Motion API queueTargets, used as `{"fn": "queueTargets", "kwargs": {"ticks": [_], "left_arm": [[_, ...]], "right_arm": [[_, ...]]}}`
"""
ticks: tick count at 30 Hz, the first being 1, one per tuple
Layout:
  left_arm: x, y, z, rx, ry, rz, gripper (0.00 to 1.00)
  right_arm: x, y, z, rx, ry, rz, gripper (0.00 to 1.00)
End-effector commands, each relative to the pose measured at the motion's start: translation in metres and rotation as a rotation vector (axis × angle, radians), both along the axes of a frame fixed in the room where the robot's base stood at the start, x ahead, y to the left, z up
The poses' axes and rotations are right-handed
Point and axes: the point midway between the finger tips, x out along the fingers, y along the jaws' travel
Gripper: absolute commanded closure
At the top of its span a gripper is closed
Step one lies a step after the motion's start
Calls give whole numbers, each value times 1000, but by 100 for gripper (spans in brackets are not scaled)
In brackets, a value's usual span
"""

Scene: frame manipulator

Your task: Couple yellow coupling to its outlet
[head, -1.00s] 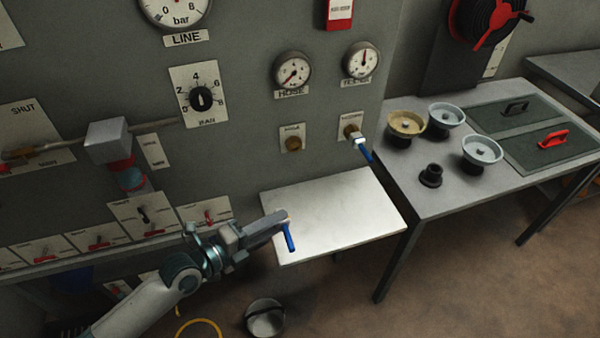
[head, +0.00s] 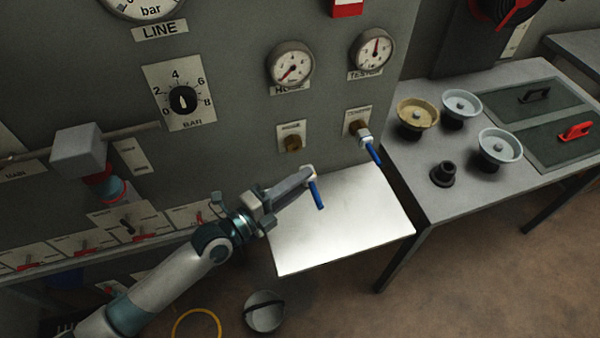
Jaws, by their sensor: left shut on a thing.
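My left gripper (head: 296,181) is shut on a small pale coupling with a blue tail (head: 316,195). It holds it in the air over the back of the white shelf, in front of the panel. No yellow shows clearly on the held part, and the fingers hide some of it. A brass outlet (head: 292,144) on a white label plate is bare, above and slightly left of the held coupling and apart from it. To its right, another brass outlet (head: 356,129) carries a pale fitting with a blue tail (head: 373,155). My right gripper is out of view.
The white shelf (head: 340,225) is empty. Two gauges (head: 290,66) sit above the outlets. The right-hand table (head: 425,190) holds several round cups and a black fitting (head: 443,174). A bucket (head: 264,312) and a yellow ring (head: 196,326) are on the floor.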

Motion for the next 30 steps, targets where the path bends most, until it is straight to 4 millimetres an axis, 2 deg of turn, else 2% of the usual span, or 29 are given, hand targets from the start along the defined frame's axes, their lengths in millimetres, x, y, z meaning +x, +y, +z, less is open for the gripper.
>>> {"fn": "queueTargets", "kwargs": {"ticks": [16, 30], "left_arm": [[5, 2, -1, 1, -1, 1, 100], [36, 12, -2, 0, -1, 1, 100]], "right_arm": [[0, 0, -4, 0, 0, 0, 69], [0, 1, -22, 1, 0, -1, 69]]}}
